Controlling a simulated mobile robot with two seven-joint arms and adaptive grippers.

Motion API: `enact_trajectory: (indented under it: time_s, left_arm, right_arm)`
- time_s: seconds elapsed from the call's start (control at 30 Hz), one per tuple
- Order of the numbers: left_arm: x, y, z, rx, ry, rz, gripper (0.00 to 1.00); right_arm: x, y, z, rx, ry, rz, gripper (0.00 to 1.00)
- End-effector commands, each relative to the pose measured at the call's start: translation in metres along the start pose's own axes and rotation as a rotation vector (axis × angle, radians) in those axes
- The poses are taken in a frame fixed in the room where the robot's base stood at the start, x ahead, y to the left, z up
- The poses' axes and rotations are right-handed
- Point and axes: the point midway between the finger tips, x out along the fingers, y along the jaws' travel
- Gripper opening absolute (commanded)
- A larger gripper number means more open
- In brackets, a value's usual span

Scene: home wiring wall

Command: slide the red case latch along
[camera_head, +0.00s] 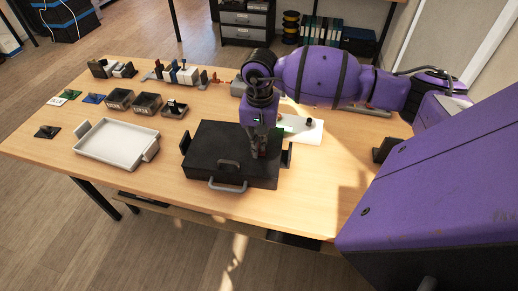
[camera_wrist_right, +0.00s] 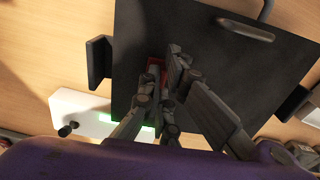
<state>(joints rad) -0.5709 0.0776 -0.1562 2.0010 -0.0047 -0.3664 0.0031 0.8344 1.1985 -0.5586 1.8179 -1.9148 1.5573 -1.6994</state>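The black case (camera_head: 215,140) lies flat on the table, its grey handle (camera_head: 228,185) towards the near edge. The case fills the upper middle of the right wrist view (camera_wrist_right: 225,80). My right gripper (camera_head: 260,154) points down at the lid's right part, its fingertips low at the surface. In the right wrist view, the red latch (camera_wrist_right: 155,66) shows in small patches beside and between the fingertips (camera_wrist_right: 163,68). The fingers hide most of the latch. Whether they grip it or only stand around it is unclear. My left gripper is not seen.
A white tray (camera_head: 118,158) stands left of the case. A white board (camera_head: 308,130) with a black knob lies behind it to the right. Dark boxes (camera_head: 148,103) and small parts sit at the back left. Bare table lies between tray and case.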

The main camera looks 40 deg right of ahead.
Motion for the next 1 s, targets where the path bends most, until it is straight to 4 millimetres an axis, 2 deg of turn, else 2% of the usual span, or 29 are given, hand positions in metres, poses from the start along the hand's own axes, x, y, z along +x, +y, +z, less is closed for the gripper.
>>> enact_trajectory:
  time_s: [1.0]
  left_arm:
    - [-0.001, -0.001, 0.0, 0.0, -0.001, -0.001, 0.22]
  right_arm:
    - [0.0, 0.029, 0.0, 0.001, 0.0, 0.0, 0.0]
